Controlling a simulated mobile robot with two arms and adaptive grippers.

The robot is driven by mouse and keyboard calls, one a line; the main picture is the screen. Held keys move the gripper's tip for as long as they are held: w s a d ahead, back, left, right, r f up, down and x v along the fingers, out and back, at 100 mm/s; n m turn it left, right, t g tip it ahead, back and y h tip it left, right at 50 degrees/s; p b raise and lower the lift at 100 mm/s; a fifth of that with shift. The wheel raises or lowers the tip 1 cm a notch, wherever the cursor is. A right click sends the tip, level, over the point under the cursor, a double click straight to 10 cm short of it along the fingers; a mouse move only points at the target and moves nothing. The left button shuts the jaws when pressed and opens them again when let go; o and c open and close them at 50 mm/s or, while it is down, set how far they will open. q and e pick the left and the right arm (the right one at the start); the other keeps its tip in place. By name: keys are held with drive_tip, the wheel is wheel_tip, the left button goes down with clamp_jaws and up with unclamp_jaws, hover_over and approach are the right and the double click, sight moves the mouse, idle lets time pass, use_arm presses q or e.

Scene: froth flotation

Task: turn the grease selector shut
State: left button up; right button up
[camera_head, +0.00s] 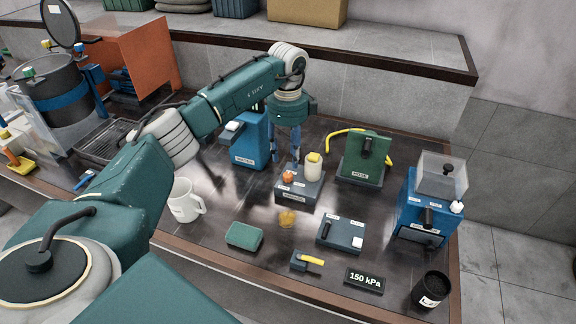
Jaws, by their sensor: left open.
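I cannot read a label that surely marks the grease selector. A dark blue-grey box (349,246) on the table's front right carries a black lever (329,232), two small labels and a white button. A small blue unit with a yellow lever (311,260) lies in front of it. A grey box (290,194) with an orange knob (288,177) and a cream cylinder (313,166) stands mid-table. My left gripper (286,158) points down, open and empty, just behind and above the grey box. My right gripper is out of view.
A green unit (374,147) with a black handle and yellow hose stands behind right. A blue hopper machine (413,218) and black cup (431,290) stand right. A "150 kPa" display (366,281), green pad (244,235) and white mug (184,202) lie nearer me.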

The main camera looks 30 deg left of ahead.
use_arm(q)
drive_tip(key=shift+r, duration=2.4)
